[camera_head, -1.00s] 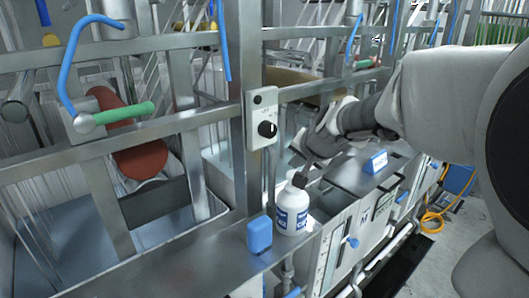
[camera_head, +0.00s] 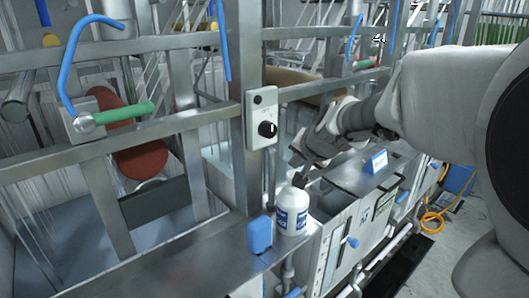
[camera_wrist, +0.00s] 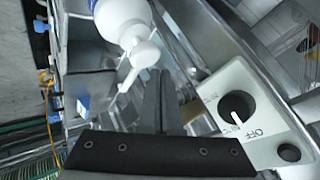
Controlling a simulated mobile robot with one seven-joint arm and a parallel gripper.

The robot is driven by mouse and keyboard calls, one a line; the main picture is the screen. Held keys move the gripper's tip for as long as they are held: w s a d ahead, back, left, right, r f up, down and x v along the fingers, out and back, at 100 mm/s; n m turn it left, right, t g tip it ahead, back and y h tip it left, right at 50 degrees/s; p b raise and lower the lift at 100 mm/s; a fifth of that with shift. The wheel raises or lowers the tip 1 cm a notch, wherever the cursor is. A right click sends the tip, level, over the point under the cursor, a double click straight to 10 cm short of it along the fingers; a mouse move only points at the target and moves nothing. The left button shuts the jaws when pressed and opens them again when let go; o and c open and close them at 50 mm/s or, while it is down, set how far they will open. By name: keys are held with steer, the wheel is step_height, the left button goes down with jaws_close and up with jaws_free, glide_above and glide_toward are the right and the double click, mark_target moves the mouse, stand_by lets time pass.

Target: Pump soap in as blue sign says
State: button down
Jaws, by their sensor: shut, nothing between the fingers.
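A white pump bottle (camera_head: 292,212) with a blue label stands upright on the steel ledge, right of a blue block (camera_head: 260,234). The bottle also shows at the top of the wrist view (camera_wrist: 122,16), with its white pump head (camera_wrist: 144,54) and spout. My gripper (camera_head: 303,174) is shut and empty, just above the bottle's top. In the wrist view its dark fingers (camera_wrist: 158,85) reach close to the pump head; I cannot tell whether they touch. A small blue and white sign (camera_head: 376,162) stands farther right on the ledge; its writing is too small to read.
A grey control box (camera_head: 262,118) with a black knob is fixed to the steel post behind the bottle. Steel rails and posts cross the view at the left and back. The ledge (camera_head: 170,262) left of the blue block is clear.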

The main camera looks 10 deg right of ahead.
steer(key=shift+f+b, duration=0.45)
steer(key=shift+b, duration=0.05)
steer(key=shift+f+b, duration=0.95)
steer(key=shift+f, duration=0.05)
stand_by(0.9)
steer(key=shift+r, duration=0.15)
steer(key=shift+r+p, duration=1.05)
steer(key=shift+r, duration=0.25)
steer(key=shift+r, duration=0.1)
step_height(320, 180, up, 5)
steer(key=p, duration=0.4)
stand_by(2.2)
